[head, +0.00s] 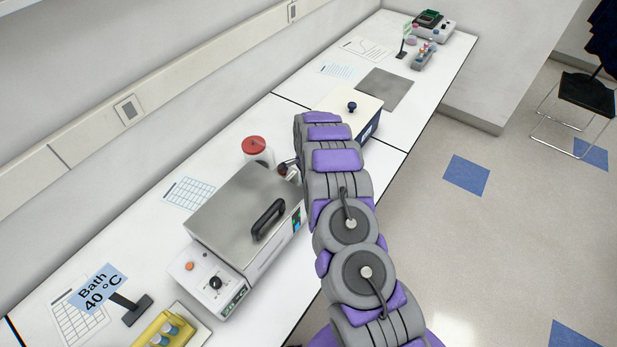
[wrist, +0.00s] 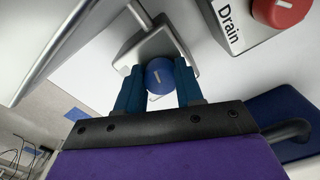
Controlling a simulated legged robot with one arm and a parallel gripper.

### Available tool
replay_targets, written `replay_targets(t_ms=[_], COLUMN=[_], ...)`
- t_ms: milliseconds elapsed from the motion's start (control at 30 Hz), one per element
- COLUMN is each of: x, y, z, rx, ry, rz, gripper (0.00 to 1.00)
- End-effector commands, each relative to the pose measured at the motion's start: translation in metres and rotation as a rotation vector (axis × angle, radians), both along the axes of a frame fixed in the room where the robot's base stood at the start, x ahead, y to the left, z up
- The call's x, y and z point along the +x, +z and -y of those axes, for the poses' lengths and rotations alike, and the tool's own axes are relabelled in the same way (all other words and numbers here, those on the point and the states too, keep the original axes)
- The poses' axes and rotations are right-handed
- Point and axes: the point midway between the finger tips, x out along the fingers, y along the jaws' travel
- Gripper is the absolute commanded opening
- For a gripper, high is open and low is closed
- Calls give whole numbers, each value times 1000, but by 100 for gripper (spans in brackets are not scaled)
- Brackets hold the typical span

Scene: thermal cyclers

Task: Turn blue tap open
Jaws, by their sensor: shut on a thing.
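The blue tap (wrist: 159,72) is a round blue knob with a short pale line on its face, set on a grey housing (wrist: 140,48). It shows in the wrist view, between the two blue fingers of my gripper (wrist: 159,84). My gripper is shut on the tap, one finger on each side. In the head view my arm hides the gripper, and I cannot make out the blue tap there.
A red knob (wrist: 281,10) beside a "Drain" label (wrist: 228,25) is close on the right in the wrist view. A metal-lidded bath (head: 235,205), a red-lidded jar (head: 257,152) and a cream box (head: 367,101) stand on the bench around my arm.

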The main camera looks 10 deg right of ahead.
Motion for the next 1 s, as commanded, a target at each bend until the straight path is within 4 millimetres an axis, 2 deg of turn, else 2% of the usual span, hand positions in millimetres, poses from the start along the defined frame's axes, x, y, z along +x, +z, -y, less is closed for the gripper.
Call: replay_targets(t_ms=[400, 967, 1000], x=[2, 4, 4], y=[2, 1, 1], z=[-2, -1, -1], rx=[0, 1, 1], ry=[-198, -230, -230], rz=[4, 6, 6], gripper=[6, 6, 38])
